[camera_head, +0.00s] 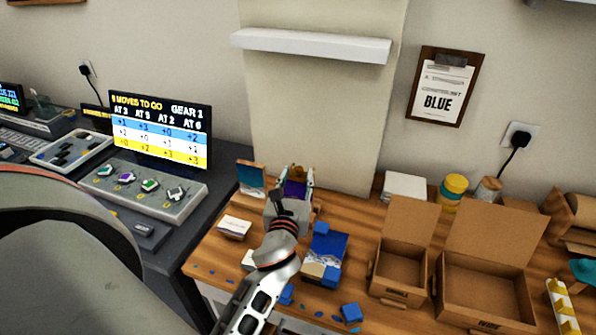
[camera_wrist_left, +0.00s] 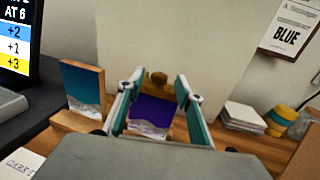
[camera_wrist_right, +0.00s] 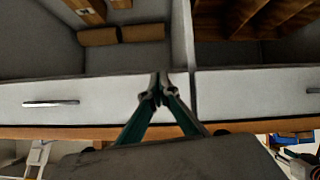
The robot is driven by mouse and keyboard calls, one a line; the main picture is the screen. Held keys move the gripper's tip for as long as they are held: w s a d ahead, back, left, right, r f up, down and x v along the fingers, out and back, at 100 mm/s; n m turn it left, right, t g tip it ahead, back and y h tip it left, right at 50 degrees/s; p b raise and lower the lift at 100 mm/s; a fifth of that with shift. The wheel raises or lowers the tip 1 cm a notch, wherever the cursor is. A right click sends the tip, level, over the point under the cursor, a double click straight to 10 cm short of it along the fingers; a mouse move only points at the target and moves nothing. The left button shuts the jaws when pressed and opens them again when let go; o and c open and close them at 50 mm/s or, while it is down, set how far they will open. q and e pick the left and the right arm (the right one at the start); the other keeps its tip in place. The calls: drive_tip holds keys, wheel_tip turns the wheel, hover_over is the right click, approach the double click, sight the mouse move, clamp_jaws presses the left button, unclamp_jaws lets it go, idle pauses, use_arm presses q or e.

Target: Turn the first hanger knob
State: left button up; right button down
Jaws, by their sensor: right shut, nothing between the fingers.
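My left gripper (camera_head: 297,178) reaches over the wooden table toward the wall. In the left wrist view its two fingers (camera_wrist_left: 160,84) stand wide apart. A purple panel with a white lower part (camera_wrist_left: 150,112) shows between them, with a brownish knob-like piece (camera_wrist_left: 157,78) just behind. I cannot tell whether the fingers touch either. A grey console with several small knobs (camera_head: 150,190) stands on the dark desk at left, away from the gripper. Which knob is the first hanger knob is not clear. My right gripper (camera_wrist_right: 163,92) is shut and empty before a pale drawer front (camera_wrist_right: 90,102).
A screen (camera_head: 160,130) stands behind the console. A blue picture panel (camera_head: 251,177) stands left of the gripper. Blue blocks (camera_head: 327,245) and open cardboard boxes (camera_head: 403,250) lie to the right. A white shelf (camera_head: 312,45) juts from the wall above.

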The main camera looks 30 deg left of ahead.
use_arm(q)
drive_tip(key=shift+x, duration=0.9)
clamp_jaws()
